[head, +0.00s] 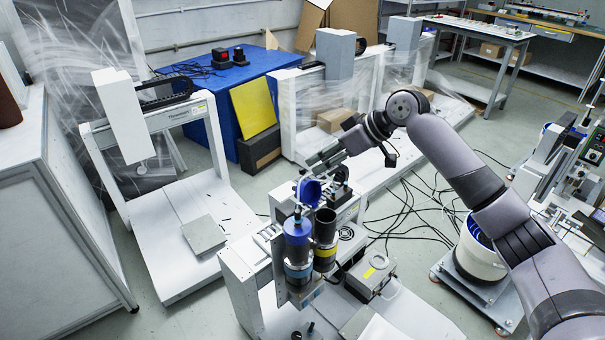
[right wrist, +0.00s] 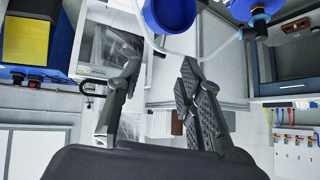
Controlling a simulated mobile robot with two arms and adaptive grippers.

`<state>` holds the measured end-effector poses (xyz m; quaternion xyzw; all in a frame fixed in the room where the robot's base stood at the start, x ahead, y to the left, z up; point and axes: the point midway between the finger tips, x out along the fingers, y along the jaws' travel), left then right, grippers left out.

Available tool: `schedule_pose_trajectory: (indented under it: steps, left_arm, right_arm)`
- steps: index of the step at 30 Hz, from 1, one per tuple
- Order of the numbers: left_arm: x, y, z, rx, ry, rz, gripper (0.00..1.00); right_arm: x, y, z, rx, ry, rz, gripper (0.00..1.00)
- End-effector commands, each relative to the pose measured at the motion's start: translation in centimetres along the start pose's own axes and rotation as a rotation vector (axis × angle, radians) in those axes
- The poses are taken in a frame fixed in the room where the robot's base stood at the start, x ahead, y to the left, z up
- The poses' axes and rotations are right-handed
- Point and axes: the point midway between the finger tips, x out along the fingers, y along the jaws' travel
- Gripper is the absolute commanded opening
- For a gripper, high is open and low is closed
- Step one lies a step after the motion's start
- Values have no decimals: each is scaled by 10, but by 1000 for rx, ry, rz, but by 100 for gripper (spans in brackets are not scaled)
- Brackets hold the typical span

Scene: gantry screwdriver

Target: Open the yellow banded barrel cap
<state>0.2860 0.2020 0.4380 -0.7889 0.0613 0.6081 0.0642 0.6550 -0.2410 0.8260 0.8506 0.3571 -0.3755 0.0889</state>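The yellow banded barrel (head: 325,252) stands upright in the gantry machine, right beside a blue banded barrel (head: 298,262). The yellow banded barrel's top looks dark and open, and a round blue cap (head: 310,190) stands tilted up above and behind it. The blue banded barrel has a blue top in place. My right gripper (head: 313,161) is just above and behind the raised cap. In the right wrist view my right gripper (right wrist: 161,72) has its fingers apart with nothing between them. A round blue part (right wrist: 168,12) shows beyond the fingertips. My left gripper is not in view.
A grey box (head: 371,275) with a yellow label sits right of the barrels. A blue-covered table (head: 232,80) is behind. Cables (head: 410,215) lie on the floor at right. A white tube runs by the cap.

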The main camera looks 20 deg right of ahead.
Motion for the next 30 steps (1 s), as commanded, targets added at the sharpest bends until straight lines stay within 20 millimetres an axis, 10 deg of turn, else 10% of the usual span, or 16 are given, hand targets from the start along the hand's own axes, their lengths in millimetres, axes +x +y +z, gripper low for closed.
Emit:
schedule_pose_trajectory:
  steps: [12,30]
  left_arm:
    - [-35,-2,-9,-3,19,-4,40]
    - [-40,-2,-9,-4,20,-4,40]
  right_arm:
    - [71,0,0,0,0,0,34]
    - [77,0,0,0,0,1,21]
